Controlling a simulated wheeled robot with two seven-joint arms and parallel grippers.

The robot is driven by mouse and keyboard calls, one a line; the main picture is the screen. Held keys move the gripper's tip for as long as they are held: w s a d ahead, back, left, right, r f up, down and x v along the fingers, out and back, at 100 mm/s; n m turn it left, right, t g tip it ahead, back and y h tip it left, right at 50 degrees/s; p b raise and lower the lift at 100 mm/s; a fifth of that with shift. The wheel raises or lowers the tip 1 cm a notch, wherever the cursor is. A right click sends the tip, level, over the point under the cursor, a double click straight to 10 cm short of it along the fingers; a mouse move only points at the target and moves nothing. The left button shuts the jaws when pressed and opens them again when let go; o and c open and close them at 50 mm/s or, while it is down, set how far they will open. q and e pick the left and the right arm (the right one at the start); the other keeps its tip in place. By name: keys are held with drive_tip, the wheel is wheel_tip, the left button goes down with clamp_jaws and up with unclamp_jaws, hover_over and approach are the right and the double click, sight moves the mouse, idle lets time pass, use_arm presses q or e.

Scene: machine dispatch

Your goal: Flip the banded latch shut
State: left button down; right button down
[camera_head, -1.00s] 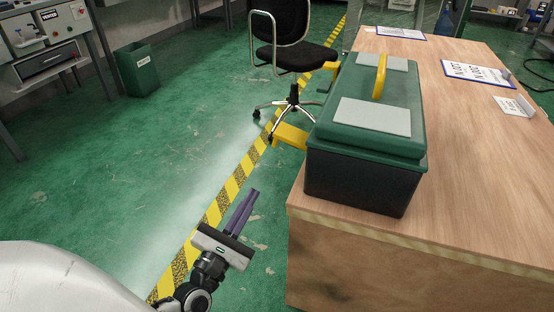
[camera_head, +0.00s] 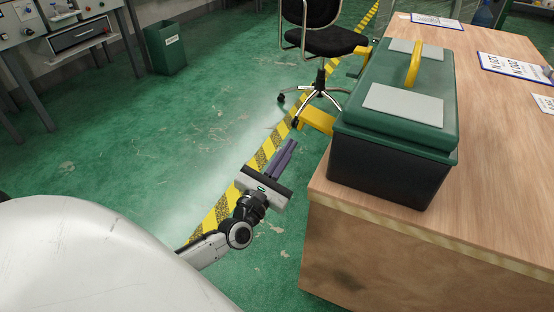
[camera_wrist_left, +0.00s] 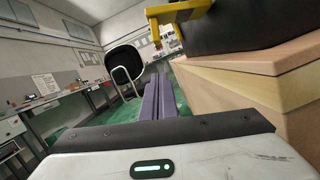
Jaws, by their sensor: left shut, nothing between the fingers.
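A dark toolbox with a green lid (camera_head: 398,135) stands on the wooden table, lid down. Two yellow latches stick outward from its left side: a near one (camera_head: 317,121) and a far one (camera_head: 362,50), partly hidden by the box. A yellow latch (camera_wrist_left: 180,12) also shows at the top of the left wrist view. I cannot make out which latch carries a band. My left gripper (camera_head: 291,144), with purple fingers, is shut and empty. It is beside the table's left edge, short of the near latch and apart from it. My right gripper is not in view.
The table (camera_head: 480,215) has its near left corner close to my left gripper. An office chair (camera_head: 322,42) stands on the floor beyond. The floor left of the table is mostly clear.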

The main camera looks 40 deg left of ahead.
sight(318, 125)
use_arm(q)
drive_tip(key=r, duration=0.1)
drive_tip(key=r+p, duration=0.1)
drive_tip(key=d+r, duration=0.1)
drive_tip(key=r, duration=0.1)
drive_tip(key=shift+w+p, duration=0.4)
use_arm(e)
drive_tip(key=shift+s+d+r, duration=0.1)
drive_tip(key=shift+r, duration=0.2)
use_arm(q)
drive_tip(key=shift+r, duration=0.15)
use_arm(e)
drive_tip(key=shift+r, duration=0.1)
